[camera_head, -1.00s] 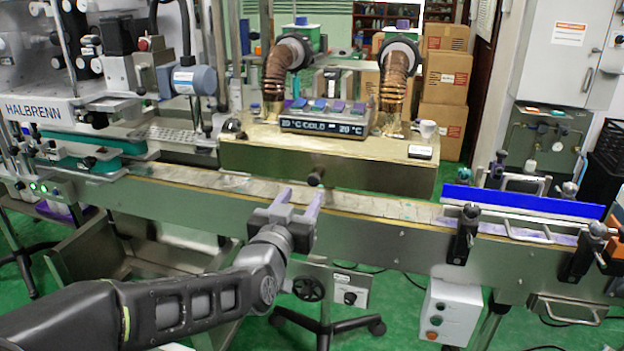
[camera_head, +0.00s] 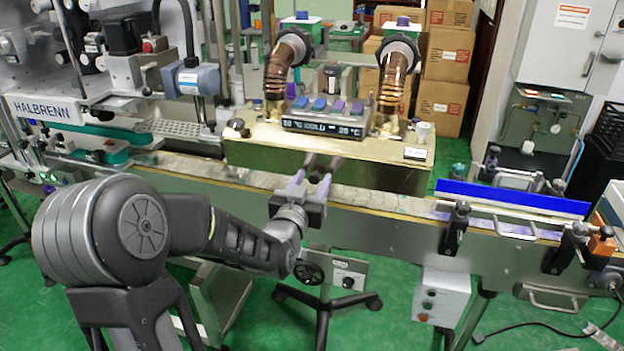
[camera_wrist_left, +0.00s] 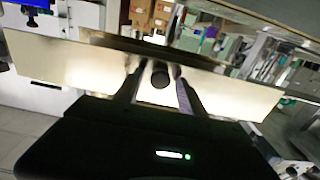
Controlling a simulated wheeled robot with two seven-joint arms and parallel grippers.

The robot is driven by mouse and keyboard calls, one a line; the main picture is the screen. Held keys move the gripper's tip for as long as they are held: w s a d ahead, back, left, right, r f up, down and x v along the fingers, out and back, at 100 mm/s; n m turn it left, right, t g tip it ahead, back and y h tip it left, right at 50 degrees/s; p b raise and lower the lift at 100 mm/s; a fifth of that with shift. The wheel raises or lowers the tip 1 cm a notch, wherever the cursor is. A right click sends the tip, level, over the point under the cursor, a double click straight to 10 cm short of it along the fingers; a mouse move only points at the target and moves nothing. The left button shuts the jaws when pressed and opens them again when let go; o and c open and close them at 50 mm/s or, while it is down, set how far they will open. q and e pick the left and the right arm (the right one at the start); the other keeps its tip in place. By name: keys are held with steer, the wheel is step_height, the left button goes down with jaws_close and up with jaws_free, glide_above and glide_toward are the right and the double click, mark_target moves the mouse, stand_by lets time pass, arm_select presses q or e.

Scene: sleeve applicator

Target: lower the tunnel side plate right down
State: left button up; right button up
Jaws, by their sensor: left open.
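The tunnel side plate (camera_head: 260,160) is the pale brass front panel of the heat tunnel. Its lower edge is close to the conveyor in the head view. The plate also fills the middle of the left wrist view (camera_wrist_left: 235,97). A round black knob (camera_wrist_left: 161,75) stands out from it. My left gripper (camera_head: 321,165) is in front of the plate. In the left wrist view its open fingers (camera_wrist_left: 157,72) lie on either side of the knob, with gaps showing. Whether they touch the plate, I cannot tell. My right gripper is out of view.
The conveyor (camera_head: 385,199) runs along below the plate. Two copper hoses (camera_head: 391,88) and a display box (camera_head: 322,125) are on the tunnel top. A blue guide rail (camera_head: 510,197) and black clamps are at right.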

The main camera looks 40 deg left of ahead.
arm_select(q)
jaws_close()
stand_by(0.5)
stand_by(0.9)
